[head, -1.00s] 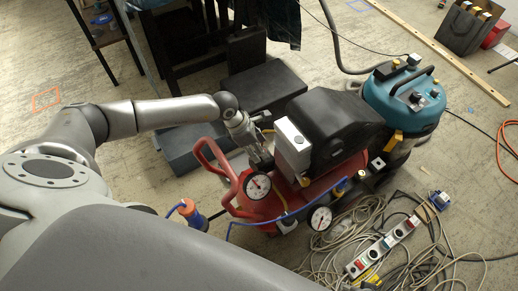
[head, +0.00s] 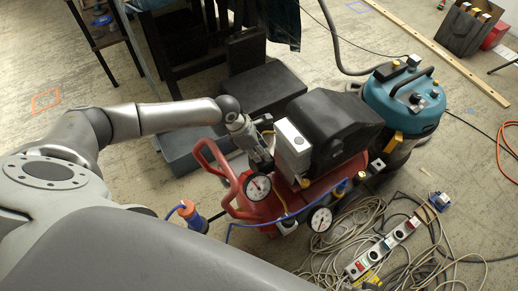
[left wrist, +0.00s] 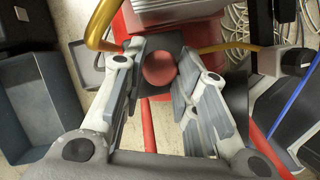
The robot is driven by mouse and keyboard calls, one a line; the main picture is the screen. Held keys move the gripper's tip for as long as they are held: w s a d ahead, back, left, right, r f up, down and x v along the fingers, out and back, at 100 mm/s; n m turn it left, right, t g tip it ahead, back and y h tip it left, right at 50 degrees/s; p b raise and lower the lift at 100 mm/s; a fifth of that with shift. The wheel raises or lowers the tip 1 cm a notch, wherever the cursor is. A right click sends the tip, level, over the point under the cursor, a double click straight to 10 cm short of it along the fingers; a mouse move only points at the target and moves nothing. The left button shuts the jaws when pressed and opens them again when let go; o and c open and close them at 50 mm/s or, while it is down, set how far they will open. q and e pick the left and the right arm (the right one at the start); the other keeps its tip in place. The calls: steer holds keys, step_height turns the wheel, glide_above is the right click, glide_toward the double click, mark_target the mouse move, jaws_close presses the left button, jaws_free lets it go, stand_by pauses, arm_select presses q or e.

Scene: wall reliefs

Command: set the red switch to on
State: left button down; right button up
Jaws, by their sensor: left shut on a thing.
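The red switch shows in the left wrist view as a round red knob (left wrist: 160,70) on a dark plate (left wrist: 172,42). My left gripper (left wrist: 158,66) is shut on the knob, with one finger on each side of it. In the head view my left gripper (head: 262,160) reaches down beside the grey box of the red air compressor (head: 292,205). The knob is hidden there behind the gripper and the machine. Whether the switch stands at on or off cannot be read. My right gripper is not in view.
The compressor has a red handle (head: 212,158), a black motor cover (head: 340,122) and gauges (head: 257,187) close to my gripper. A teal vacuum (head: 405,98) stands to the right. Tangled cables (head: 335,250) and a power strip (head: 383,247) lie in front.

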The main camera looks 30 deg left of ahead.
arm_select(q)
steer(key=shift+r, duration=0.15)
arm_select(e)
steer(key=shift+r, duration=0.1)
arm_select(q)
steer(key=shift+r+p, duration=0.55)
steer(key=shift+r, duration=0.1)
steer(key=shift+w+r, duration=0.1)
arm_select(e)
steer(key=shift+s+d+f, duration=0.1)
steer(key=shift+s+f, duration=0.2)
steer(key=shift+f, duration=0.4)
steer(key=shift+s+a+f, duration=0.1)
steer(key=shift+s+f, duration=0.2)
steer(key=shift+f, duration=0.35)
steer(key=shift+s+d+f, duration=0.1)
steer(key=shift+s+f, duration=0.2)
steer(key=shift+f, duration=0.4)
arm_select(q)
steer(key=c, duration=1.1)
jaws_free()
steer(key=v, duration=1.2)
